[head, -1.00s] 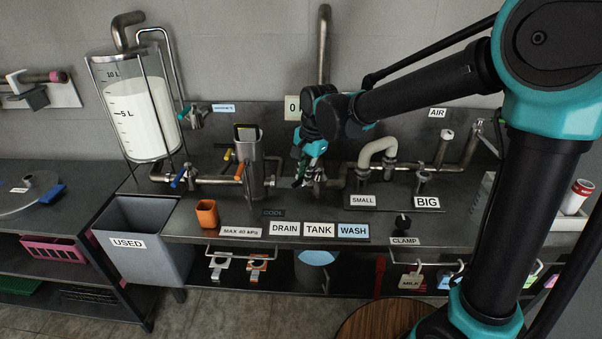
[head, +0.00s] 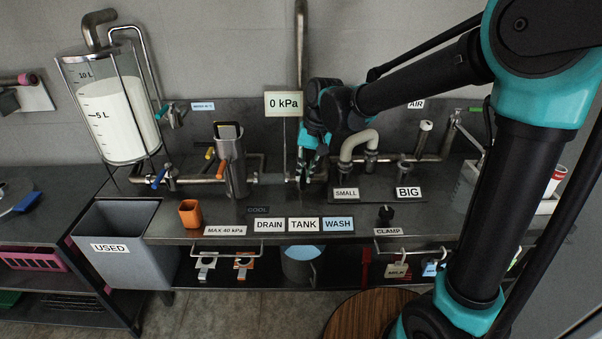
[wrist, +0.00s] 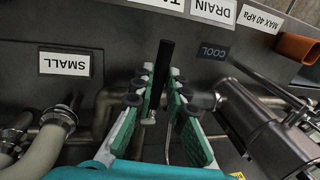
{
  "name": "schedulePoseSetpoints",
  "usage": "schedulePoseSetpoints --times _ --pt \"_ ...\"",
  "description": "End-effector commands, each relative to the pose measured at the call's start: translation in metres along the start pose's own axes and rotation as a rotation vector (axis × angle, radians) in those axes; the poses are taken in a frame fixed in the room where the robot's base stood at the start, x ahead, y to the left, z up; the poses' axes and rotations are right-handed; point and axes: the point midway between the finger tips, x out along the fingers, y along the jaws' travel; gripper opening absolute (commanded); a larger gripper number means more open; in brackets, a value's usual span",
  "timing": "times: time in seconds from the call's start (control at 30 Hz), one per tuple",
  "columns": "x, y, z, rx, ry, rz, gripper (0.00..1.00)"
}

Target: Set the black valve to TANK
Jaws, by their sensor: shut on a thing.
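The black valve's handle (wrist: 165,70) is a dark rod in the wrist view, standing between the fingers of my gripper (wrist: 160,90). The fingers are closed on its lower part, and its free end points toward the label row. In the head view my gripper (head: 311,165) is at the pipe run behind the labels and hides most of the valve. The TANK label (head: 303,224) lies on the bench front between the DRAIN label (head: 270,225) and the WASH label (head: 338,224). I cannot tell exactly which label the handle points to.
A steel cylinder (head: 232,165) with coloured handles stands left of my gripper. A pale hose (head: 357,142) arches on the right. A 0 kPa display (head: 283,103) is behind. The bench strip before the labels is clear.

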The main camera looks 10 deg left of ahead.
Motion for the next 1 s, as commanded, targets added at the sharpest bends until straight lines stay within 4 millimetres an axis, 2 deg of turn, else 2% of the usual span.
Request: schedulePoseSetpoints --times 0.5,0.53,0.7,1.0 --pt "-0.0006 0.0015 -0.0008 -0.02 -0.003 0.0 0.0" --pt "-0.0007 0.0015 -0.0008 -0.02 -0.003 0.0 0.16" --pt "-0.0005 0.0016 -0.0006 -0.02 -0.003 0.0 0.35" --pt "-0.0019 0.0016 -0.0005 -0.019 -0.003 0.0 0.35"
